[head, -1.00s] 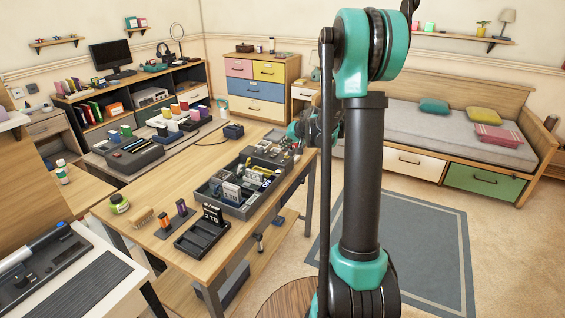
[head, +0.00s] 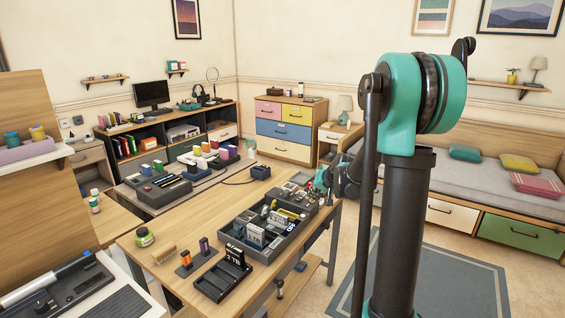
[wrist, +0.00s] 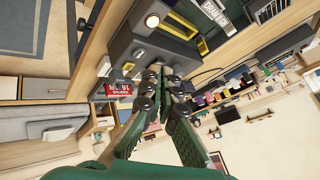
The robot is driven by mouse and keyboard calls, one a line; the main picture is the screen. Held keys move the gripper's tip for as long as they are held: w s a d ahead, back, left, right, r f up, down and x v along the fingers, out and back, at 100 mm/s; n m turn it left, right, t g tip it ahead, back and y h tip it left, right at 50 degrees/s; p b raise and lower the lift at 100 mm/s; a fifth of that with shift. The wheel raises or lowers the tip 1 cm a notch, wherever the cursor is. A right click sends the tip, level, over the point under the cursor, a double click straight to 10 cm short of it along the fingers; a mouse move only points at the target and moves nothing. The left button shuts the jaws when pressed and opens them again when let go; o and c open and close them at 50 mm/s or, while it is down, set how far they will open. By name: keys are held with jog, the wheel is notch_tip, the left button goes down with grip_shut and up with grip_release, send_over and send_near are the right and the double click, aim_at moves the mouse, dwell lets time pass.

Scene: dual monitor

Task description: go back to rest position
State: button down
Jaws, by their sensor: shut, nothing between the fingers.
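My gripper (wrist: 161,95) is in the wrist view, with its two fingers together and nothing between them. Behind its tips in that view are a dark grey organizer (wrist: 150,42) and a red card (wrist: 119,88); I cannot tell the exact gap to them. In the head view my arm rises at the right of centre as a black column with teal joints.
A dark tray (head: 268,248) with cards stands on the table, with a smaller black tray (head: 208,287) in front. Green jar, brush and batteries lie at the left. A bed (head: 415,190) is at the right, above a grey rug (head: 440,270). Drawers (head: 285,137) stand behind.

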jog(key=s+d+f+n+g+h, duration=0.1)
jog(key=s+d+f+h, duration=0.1)
jog(key=s, duration=1.5)
jog(key=s+d+f+n+g+h, duration=0.1)
jog(key=s+f, duration=0.4)
jog(key=s, duration=1.2)
jog(key=shift+s+d+g+h, duration=0.25)
jog(key=shift+d+g+h, duration=0.2)
jog(key=shift+g+h, duration=0.05)
